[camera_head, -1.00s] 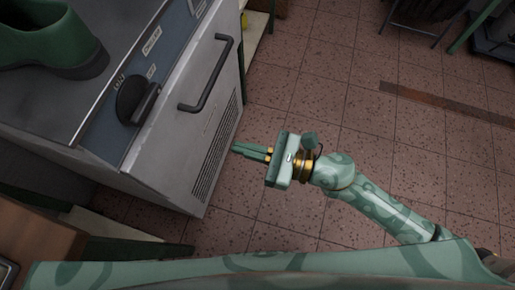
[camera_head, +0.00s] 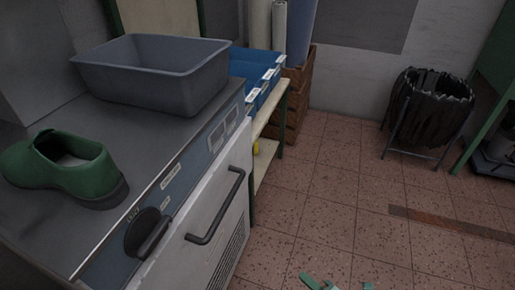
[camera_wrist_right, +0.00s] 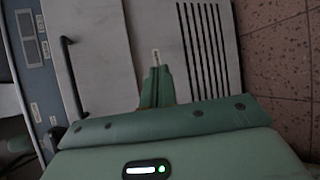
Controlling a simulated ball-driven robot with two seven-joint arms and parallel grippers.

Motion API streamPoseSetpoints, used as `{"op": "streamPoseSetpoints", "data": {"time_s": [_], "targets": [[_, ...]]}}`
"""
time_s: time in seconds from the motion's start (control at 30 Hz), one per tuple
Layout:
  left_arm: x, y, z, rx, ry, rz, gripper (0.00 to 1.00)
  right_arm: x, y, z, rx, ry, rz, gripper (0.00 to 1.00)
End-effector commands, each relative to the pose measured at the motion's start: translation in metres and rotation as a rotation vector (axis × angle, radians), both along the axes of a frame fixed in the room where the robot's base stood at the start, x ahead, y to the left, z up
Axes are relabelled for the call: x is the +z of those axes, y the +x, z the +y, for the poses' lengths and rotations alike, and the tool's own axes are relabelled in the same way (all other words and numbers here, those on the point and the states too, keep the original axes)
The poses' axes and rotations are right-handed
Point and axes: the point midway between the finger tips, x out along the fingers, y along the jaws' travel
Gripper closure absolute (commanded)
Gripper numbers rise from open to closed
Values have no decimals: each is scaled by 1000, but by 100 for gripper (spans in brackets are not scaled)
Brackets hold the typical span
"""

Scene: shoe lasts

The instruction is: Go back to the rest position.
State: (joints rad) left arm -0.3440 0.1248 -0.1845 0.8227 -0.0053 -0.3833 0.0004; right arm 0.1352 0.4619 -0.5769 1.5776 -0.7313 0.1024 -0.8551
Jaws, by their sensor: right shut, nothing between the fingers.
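My right gripper (camera_wrist_right: 156,74) shows in the right wrist view, its two green fingers together with nothing between them. It points toward the pale front panel of a metal machine (camera_wrist_right: 105,50), near the dark vent slots; I cannot tell how far apart they are. In the head view only a small green part of the right gripper (camera_head: 311,281) shows at the bottom edge, over the tiled floor. The rest of that arm is out of the picture. My left gripper is in neither view.
The machine (camera_head: 205,205) has a dark handle and a black knob. On its top are a green shoe (camera_head: 75,170) and a grey bin (camera_head: 150,80). Behind are blue crates (camera_head: 262,68) on a shelf and a black bag bin (camera_head: 432,105). The floor (camera_head: 340,200) is clear.

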Motion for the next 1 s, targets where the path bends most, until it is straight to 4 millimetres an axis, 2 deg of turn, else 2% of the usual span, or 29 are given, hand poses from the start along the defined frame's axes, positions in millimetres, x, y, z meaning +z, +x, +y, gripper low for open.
{"op": "streamPoseSetpoints", "data": {"time_s": [0.03,0.1,0.17,0.2,0.27,0.37,0.47,0.5,0.57,0.6,0.73,0.8,0.93,1.0], "targets": [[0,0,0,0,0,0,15,-29,-6,-19,-115,54,128,100],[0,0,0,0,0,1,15,-67,-20,-47,-291,138,302,100],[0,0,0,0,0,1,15,-99,-38,-70,-440,202,436,100],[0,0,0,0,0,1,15,-119,-54,-84,-540,242,519,100],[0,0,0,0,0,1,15,-147,-80,-103,-686,294,632,100],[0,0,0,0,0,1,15,-187,-132,-130,-919,366,797,100],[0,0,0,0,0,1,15,-220,-192,-150,-1141,416,937,100],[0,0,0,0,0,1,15,-231,-218,-157,-1227,431,987,100],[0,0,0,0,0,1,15,-244,-258,-164,-1348,446,1058,100],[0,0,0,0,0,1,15,-251,-285,-167,-1424,450,1100,100],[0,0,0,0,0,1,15,-265,-371,-171,-1632,437,1220,100],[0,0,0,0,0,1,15,-266,-415,-169,-1710,415,1274,100],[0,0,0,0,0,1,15,-262,-485,-158,-1813,381,1356,100],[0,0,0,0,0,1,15,-255,-519,-146,-1841,364,1398,100]]}}
